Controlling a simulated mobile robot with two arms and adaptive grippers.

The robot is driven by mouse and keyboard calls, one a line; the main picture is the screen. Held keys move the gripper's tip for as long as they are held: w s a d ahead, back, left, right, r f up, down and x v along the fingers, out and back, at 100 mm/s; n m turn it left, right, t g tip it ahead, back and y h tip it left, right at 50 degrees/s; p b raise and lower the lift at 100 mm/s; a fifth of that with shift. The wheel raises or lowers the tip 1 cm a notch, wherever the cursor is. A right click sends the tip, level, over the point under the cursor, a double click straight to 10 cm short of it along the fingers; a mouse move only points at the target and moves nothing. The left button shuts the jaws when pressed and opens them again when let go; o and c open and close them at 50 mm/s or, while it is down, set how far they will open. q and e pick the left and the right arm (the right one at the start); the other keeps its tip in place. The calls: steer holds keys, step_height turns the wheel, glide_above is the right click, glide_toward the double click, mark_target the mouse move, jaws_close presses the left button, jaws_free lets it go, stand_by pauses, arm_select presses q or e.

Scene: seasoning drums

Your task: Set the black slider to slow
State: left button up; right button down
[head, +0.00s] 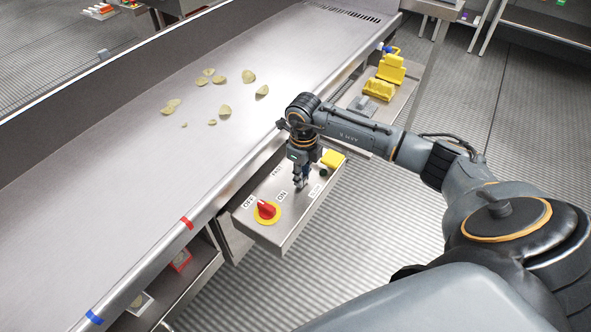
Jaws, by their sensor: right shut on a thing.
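The control box (285,226) is fixed to the front side of the metal chute. My right gripper (300,186) points down onto the box's top, between the red knob and the yellow part. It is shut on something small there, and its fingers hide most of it. The black slider is not clearly seen; it appears to be at the fingertips. A SLOW-like label (316,190) lies just right of the fingertips, too small to read surely. Another label shows left of the gripper. My left gripper is not in view.
A red knob on a yellow disc (266,210) sits near the box's front, by OFF and ON labels. A yellow part (333,159) is at its far end. Several chips (225,111) lie in the chute (130,150). Yellow fittings (390,70) stand farther along. Open floor lies right.

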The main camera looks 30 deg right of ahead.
steer(key=shift+s+d, duration=0.2)
steer(key=shift+s, duration=0.3)
steer(key=shift+s+d, duration=0.2)
steer(key=shift+s, duration=0.3)
steer(key=c, duration=1.2)
jaws_free()
steer(key=shift+o, duration=0.2)
steer(key=shift+r, duration=0.2)
step_height(320, 180, up, 12)
steer(key=shift+f, duration=0.2)
